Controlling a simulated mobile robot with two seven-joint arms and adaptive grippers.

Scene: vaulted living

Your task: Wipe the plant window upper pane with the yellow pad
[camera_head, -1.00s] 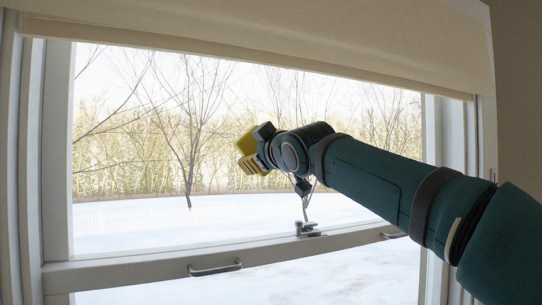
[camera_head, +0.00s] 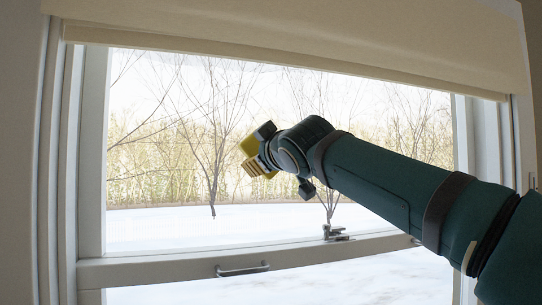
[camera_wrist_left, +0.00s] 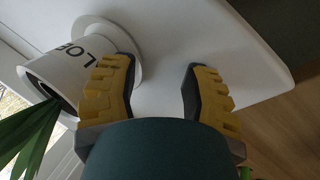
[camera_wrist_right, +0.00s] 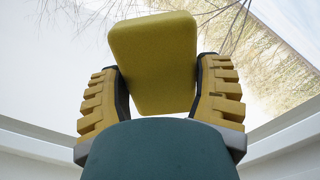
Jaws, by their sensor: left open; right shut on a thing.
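The upper pane (camera_head: 160,170) of the window fills the middle of the head view, with bare trees and snow behind it. My right gripper (camera_head: 262,150) is in front of this pane, left of its centre. In the right wrist view the right gripper (camera_wrist_right: 158,95) is shut on the yellow pad (camera_wrist_right: 155,60), with a finger on each side. The pad also shows in the head view (camera_head: 250,146). I cannot tell whether it touches the glass. My left gripper (camera_wrist_left: 160,85) is open and empty near a white surface, outside the head view.
A cream blind (camera_head: 290,45) hangs across the window top. The sash rail (camera_head: 180,266) below the pane carries a latch (camera_head: 335,232) and a handle (camera_head: 242,269).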

